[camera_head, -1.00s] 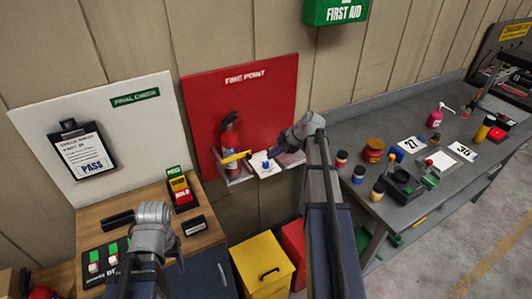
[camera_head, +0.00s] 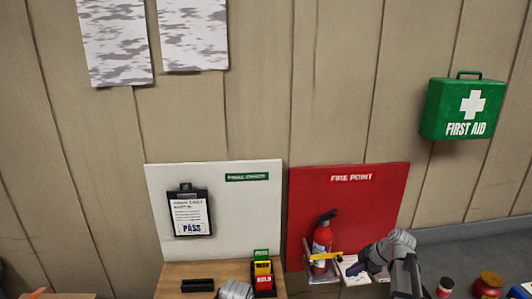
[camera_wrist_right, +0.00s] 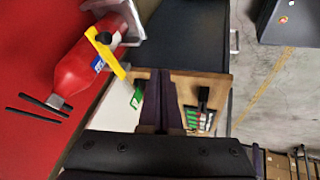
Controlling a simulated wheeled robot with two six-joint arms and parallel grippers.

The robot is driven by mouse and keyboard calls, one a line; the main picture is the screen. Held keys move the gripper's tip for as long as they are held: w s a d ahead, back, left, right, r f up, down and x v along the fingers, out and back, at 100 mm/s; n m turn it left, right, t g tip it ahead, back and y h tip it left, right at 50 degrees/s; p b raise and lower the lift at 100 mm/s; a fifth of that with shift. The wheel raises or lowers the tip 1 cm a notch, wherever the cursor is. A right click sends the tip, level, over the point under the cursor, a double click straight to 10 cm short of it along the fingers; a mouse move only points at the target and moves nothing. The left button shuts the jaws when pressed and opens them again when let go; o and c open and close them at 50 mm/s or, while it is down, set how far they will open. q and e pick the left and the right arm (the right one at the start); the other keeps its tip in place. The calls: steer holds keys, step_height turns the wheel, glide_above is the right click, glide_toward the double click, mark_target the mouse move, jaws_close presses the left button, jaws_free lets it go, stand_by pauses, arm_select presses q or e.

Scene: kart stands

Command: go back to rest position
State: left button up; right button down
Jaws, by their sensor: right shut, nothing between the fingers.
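My right gripper (camera_head: 354,270) is at the lower right of the head view, in front of the fire point's small shelf. In the right wrist view its two dark fingers (camera_wrist_right: 162,100) are together with nothing between them. The red fire extinguisher (camera_head: 322,242) stands upright in a clear holder, just left of this gripper. It also shows beside the fingers in the right wrist view (camera_wrist_right: 82,75), with a yellow strap across it. Only the grey wrist of my left arm (camera_head: 236,290) shows at the bottom edge of the head view. Its gripper fingers are out of the picture.
The red fire point board (camera_head: 390,200) and white final check board (camera_head: 155,200) stand against the wall. A wooden desk (camera_head: 172,272) with a stacked coloured sign (camera_head: 263,278) is below. A grey bench (camera_head: 465,252) with jars is at right. A green first aid box (camera_head: 465,108) hangs above.

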arm_select(q)
step_height(320, 180, down, 6)
steer(key=b, duration=0.5)
steer(key=shift+b, duration=0.3)
arm_select(e)
steer(key=s+a+f+m+g+h, duration=0.1)
steer(key=s+a+f+m+h, duration=0.1)
steer(key=s+a, duration=0.5)
steer(key=s+a+f+m+g+h, duration=0.2)
steer(key=s+a+f+m, duration=0.2)
steer(key=s+a, duration=0.3)
steer(key=s+a+f+m+g+h, duration=0.1)
steer(key=s+a+f+m+h, duration=0.1)
steer(key=s+a+m, duration=0.3)
steer(key=shift+s+a+f+m+g, duration=0.3)
steer(key=shift+s+a+f, duration=0.8)
steer(key=shift+a, duration=2.65)
arm_select(q)
steer(key=shift+o, duration=0.3)
steer(key=shift+f, duration=0.1)
arm_select(e)
steer(key=shift+s+r, duration=0.4)
